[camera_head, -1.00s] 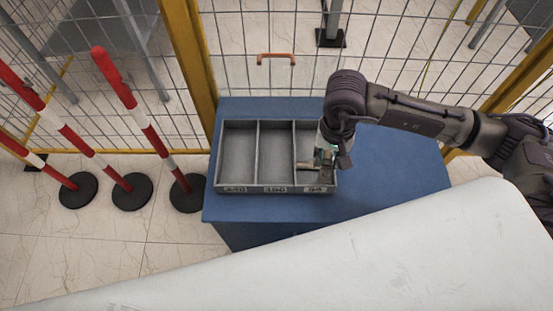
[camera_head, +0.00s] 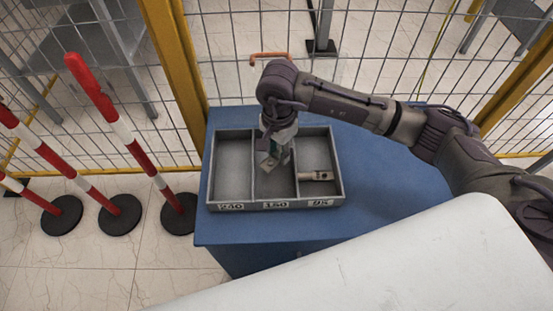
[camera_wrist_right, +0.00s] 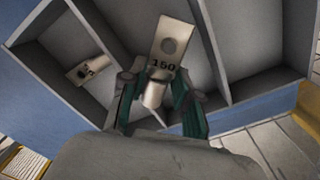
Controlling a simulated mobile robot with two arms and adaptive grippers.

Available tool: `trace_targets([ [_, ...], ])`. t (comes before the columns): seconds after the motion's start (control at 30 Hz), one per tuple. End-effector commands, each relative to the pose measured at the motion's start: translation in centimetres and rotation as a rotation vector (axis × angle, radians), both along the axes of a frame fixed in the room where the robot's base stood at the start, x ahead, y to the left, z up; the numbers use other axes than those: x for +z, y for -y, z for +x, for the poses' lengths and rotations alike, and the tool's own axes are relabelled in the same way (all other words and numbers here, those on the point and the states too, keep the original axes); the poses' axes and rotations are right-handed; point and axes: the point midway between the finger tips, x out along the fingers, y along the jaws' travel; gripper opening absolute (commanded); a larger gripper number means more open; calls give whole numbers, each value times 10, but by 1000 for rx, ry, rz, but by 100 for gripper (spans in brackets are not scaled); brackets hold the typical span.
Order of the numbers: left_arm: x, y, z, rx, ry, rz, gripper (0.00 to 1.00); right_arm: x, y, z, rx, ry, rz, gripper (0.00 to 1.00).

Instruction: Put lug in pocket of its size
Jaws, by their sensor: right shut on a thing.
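A grey tray (camera_head: 341,191) has three compartments, with front labels that read 240, 150 and 95 from left to right. My right gripper (camera_head: 273,156) points down over the middle compartment, shut on a metal lug (camera_head: 267,166). In the right wrist view the held lug (camera_wrist_right: 173,42) shows a flat, holed tongue marked 150, with its barrel between the fingers (camera_wrist_right: 157,98). Another lug (camera_head: 316,176) lies in the right compartment, and it also shows in the wrist view (camera_wrist_right: 90,67). The left compartment is empty. My left gripper is not in view.
The tray stands on a blue cabinet (camera_head: 375,180), whose top is clear to the right. A pale surface (camera_head: 400,262) fills the lower right foreground. A wire fence (camera_head: 370,45) with yellow posts stands behind, and red-and-white poles (camera_head: 128,134) stand to the left.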

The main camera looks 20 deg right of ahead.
Motion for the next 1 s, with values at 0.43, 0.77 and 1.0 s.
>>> trace_targets([
  [0.43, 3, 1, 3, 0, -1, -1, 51, -43, -4, 2, 1, -1, 0, 0],
  [0.77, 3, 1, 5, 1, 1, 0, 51, -44, -4, 2, 1, 1, 0, 0],
  [1.0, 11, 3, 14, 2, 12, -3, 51, -45, -4, 2, 1, 0, 0, 44],
])
